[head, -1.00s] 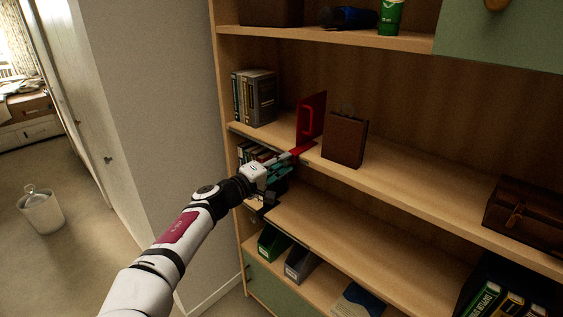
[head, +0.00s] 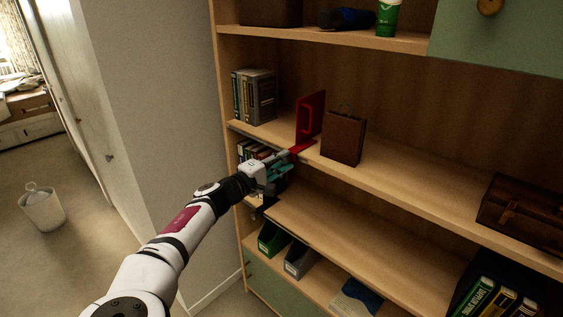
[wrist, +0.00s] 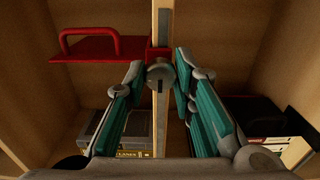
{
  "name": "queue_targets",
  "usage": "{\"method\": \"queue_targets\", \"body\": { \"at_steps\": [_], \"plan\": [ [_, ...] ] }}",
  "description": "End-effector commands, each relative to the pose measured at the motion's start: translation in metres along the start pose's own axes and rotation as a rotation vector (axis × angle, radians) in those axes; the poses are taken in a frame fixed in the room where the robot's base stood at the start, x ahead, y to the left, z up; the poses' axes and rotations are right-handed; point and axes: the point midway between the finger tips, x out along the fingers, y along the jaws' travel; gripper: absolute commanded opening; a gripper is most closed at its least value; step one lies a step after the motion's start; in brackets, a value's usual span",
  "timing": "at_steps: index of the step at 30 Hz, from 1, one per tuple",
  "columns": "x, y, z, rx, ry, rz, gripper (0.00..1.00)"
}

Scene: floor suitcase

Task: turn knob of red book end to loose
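The red book end (head: 312,115) stands upright on the middle shelf, with its red foot at the shelf's front edge. In the wrist view its plate and handle (wrist: 88,46) are at the upper left, and a red clamp part sits on the shelf edge. The grey round knob (wrist: 160,75) is just in front of that edge. My gripper (head: 291,155) is at the shelf's front edge below the book end. In the wrist view my gripper (wrist: 160,70) has one finger on each side of the knob. Whether both fingertips press on it cannot be told.
A brown box-shaped book (head: 342,138) stands right of the book end, grey books (head: 256,96) to its left. More books fill the shelf below, beside my gripper. A brown chest (head: 520,212) is at the right. The shelf board (wrist: 162,25) runs edge-on between my fingers.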

Motion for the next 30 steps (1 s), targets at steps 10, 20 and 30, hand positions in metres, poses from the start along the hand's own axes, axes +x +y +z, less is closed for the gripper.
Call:
{"method": "queue_targets", "body": {
  "at_steps": [10,20,30],
  "plan": [
    [-0.001,-0.001,0.000,0.000,0.001,-0.002,0.44],
    [-0.033,0.000,-0.001,0.000,0.005,-0.002,0.44],
    [-0.098,-0.001,-0.001,0.000,0.004,-0.003,0.44]
  ]
}}
